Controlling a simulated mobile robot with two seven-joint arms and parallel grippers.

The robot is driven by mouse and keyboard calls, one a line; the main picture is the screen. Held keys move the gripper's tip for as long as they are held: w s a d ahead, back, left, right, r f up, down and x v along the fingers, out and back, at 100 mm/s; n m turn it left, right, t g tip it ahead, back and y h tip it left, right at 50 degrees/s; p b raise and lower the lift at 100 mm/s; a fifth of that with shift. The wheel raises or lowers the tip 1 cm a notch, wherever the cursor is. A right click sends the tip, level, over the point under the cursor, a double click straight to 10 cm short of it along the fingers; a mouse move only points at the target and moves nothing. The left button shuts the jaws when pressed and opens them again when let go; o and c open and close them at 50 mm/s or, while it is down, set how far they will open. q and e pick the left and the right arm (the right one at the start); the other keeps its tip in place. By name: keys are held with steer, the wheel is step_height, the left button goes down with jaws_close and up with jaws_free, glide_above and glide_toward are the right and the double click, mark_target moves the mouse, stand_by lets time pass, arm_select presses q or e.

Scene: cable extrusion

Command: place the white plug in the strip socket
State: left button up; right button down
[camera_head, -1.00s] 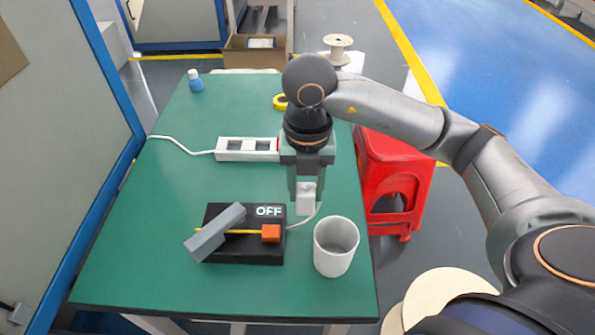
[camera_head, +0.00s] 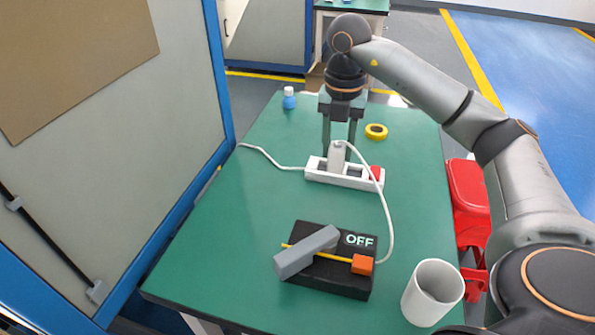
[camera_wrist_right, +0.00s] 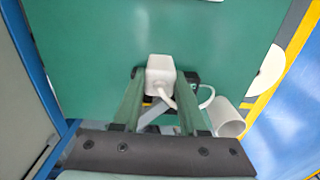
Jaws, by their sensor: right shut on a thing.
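The white plug (camera_head: 337,155) is held between the two fingers of my right gripper (camera_head: 338,148). In the head view the plug overlaps the middle of the white strip socket (camera_head: 316,171), which lies on the green table. I cannot tell whether the plug touches the strip or sits above it. In the right wrist view the plug (camera_wrist_right: 160,70) shows between the fingertips, its white cable running back toward the gripper. The strip has a red switch (camera_head: 376,173) at its right end. My left gripper is not in view.
A black box marked OFF (camera_head: 340,276) with a grey lever lies nearer on the green table (camera_head: 240,220). A white cup (camera_head: 433,292) stands at the near right. Yellow tape (camera_head: 376,131) and a blue bottle (camera_head: 289,98) are farther back. A red stool (camera_head: 467,200) stands right of the table.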

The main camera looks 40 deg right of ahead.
steer(key=shift+w+d, duration=0.15)
steer(key=shift+w, duration=0.15)
steer(key=shift+w+d+f, duration=1.25)
steer(key=shift+w+f, duration=0.35)
steer(key=shift+w, duration=0.25)
steer(key=shift+w+d+f, duration=1.3)
steer(key=shift+w+f, duration=0.3)
steer(key=shift+w, duration=0.25)
steer(key=shift+w+d+f, duration=1.25)
steer(key=shift+w+f, duration=0.35)
steer(key=shift+w, duration=0.25)
steer(key=shift+w+d+f, duration=0.1)
steer(key=shift+f, duration=1.55)
steer(key=shift+f+b, duration=0.1)
steer(key=shift+b, duration=0.2)
steer(key=shift+c, duration=2.2)
jaws_free()
